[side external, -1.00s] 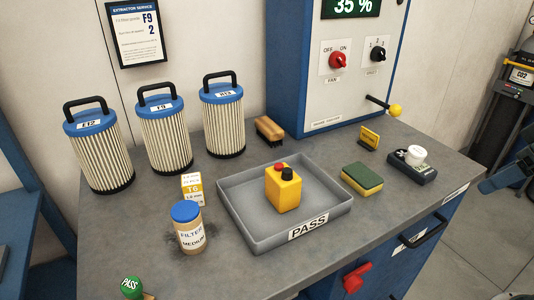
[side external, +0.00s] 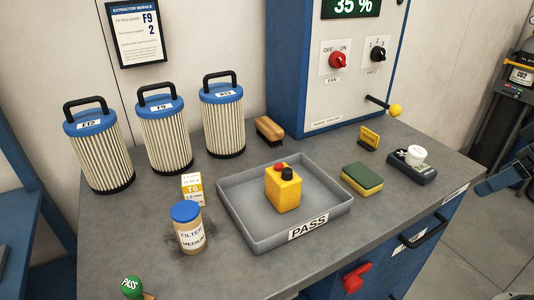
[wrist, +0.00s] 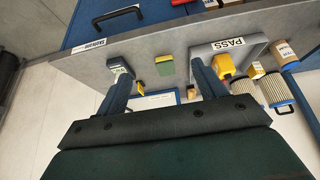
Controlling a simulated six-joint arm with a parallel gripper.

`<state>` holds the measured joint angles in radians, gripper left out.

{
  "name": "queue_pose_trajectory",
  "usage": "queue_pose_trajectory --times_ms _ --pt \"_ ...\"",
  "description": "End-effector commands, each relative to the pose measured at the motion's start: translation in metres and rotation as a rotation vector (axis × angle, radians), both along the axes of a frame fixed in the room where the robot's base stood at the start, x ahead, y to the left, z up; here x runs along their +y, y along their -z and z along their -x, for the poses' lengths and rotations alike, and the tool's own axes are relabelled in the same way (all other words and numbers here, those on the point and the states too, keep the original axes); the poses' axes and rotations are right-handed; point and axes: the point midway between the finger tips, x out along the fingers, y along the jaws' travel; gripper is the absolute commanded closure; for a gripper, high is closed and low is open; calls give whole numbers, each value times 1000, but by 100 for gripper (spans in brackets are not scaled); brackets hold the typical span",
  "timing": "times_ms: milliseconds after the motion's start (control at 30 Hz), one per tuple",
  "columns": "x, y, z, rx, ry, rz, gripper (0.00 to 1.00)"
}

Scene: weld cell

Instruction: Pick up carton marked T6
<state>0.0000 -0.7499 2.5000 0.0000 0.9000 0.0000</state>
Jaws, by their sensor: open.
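The carton marked T6 (side external: 191,188) is small, white and yellow, and stands upright on the grey bench. A jar of filter medium (side external: 188,228) with a blue lid stands in front of it and hides its lower part. In the wrist view the carton (wrist: 256,71) shows to the right, between the tray and the jar (wrist: 285,55). My gripper (wrist: 160,73) is open and empty, its two fingers wide apart and well away from the carton. In the side view only blue parts at the right edge, perhaps my gripper, show.
Several pleated filters (side external: 163,135) stand behind. A sponge (side external: 362,179), a brush (side external: 269,129) and a meter (side external: 411,166) are further right.

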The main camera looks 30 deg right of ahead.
Motion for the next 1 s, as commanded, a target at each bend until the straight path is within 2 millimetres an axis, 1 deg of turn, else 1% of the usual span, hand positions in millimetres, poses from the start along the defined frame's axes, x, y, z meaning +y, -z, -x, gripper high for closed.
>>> queue_pose_trajectory --times_ms 267,367,467,567,667,800,1000 --pt "0 -1 -1 0 -4 1 30" --pt "2 -4 -6 -1 -18 2 30" --pt "6 -10 -15 0 -48 5 30" --pt "13 -19 -31 0 -95 10 30" --pt "22 -30 -51 -1 -157 17 30" --pt "38 -45 -84 -6 -258 27 30" --pt "65 -60 -133 -13 -404 40 30"
